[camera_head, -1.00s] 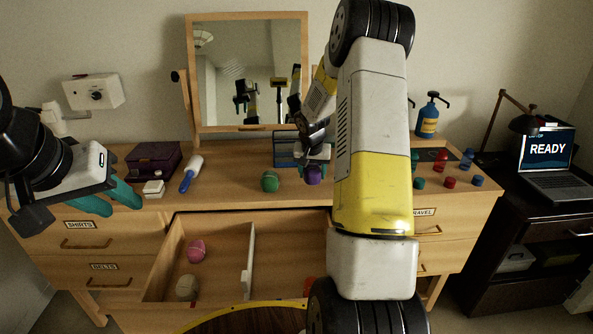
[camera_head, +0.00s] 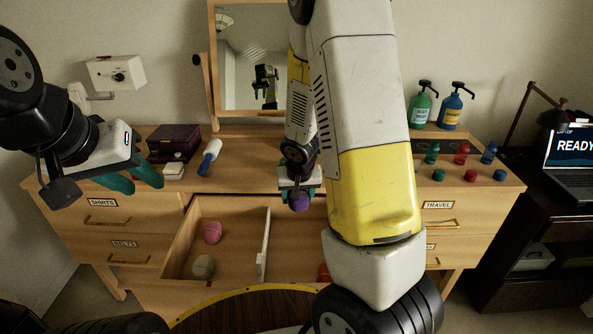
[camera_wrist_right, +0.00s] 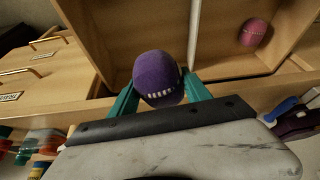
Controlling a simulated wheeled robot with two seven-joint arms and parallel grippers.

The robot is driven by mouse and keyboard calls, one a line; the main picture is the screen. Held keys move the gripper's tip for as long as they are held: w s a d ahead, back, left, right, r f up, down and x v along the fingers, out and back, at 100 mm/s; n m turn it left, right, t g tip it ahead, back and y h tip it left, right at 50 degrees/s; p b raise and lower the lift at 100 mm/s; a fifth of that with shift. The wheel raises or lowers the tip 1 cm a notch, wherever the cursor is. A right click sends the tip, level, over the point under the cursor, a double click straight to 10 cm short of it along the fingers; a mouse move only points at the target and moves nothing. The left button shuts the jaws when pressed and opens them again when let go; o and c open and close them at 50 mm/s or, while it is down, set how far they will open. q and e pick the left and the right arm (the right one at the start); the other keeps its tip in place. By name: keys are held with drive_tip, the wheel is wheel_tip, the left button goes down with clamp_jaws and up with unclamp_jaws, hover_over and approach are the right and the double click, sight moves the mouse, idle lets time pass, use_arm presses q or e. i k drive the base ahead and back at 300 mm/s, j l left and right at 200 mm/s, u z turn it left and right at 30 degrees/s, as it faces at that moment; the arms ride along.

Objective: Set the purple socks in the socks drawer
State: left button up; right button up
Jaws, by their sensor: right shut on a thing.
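The purple socks (camera_head: 299,203), a rounded bundle, are held between the teal fingers of my right gripper (camera_head: 299,193). In the right wrist view the purple bundle (camera_wrist_right: 157,74) sits between both fingers, over the dresser's top edge and the drawer's inner edge. The open drawer (camera_head: 264,238) has a pale divider; its own label is not visible. Pink socks (camera_head: 212,232) and beige socks (camera_head: 203,266) lie in its left compartment. My left gripper (camera_head: 142,184) is open and empty above the dresser's left end. My right arm hides part of the right compartment.
An orange-red item (camera_head: 323,272) shows in the right compartment, partly hidden. A mirror (camera_head: 252,60) stands behind.

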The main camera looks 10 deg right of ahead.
sight(315, 259)
drive_tip(key=i+j, duration=0.1)
drive_tip(key=j, duration=0.75)
drive_tip(key=j+z, duration=0.3)
drive_tip(key=i+j+z, duration=0.1)
drive_tip(key=z, duration=1.2)
